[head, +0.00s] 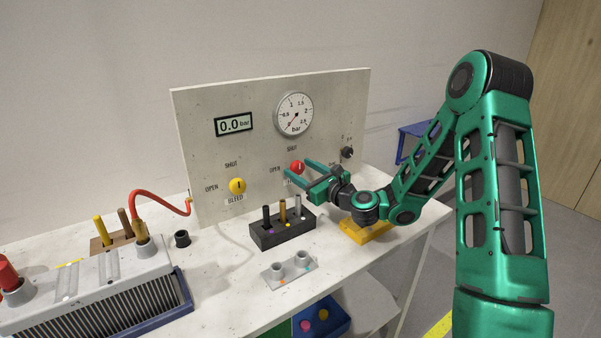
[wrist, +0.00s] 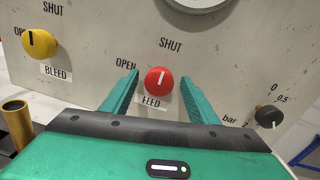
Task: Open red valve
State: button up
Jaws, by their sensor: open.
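The red valve (head: 297,167) is a round knob on the upright panel, under a "SHUT" label and above a "FEED" label. In the wrist view the red knob (wrist: 159,80) has its white mark nearly upright, toward "SHUT", with "OPEN" to its left. My gripper (head: 298,166) is open in front of the panel. In the wrist view the two green fingers of my gripper (wrist: 160,88) stand apart on either side of the red knob, with a gap on each side. I cannot tell how far the fingertips are from the panel.
A yellow BLEED knob (head: 237,186) is left of the red one, and a dark knob (head: 347,152) is at right. A dial gauge (head: 294,114) and a display reading 0.0 bar (head: 234,124) are above. A black block with pegs (head: 270,238) stands below on the bench.

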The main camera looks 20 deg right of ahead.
jog(key=c, duration=1)
jog(key=shift+c, duration=0.2)
jog(key=shift+n, duration=0.3)
jog(key=n, duration=0.3)
jog(key=shift+n, duration=0.3)
jog(key=n, duration=0.4)
jog(key=shift+a+h, duration=0.1)
jog(key=shift+h, duration=0.2)
jog(key=n, duration=0.4)
jog(key=shift+a+n+h, duration=0.1)
jog(key=shift+n+h, duration=0.2)
jog(key=shift+s+f+n, duration=0.1)
jog(key=shift+f+n, duration=0.1)
jog(key=shift+n, duration=1.9)
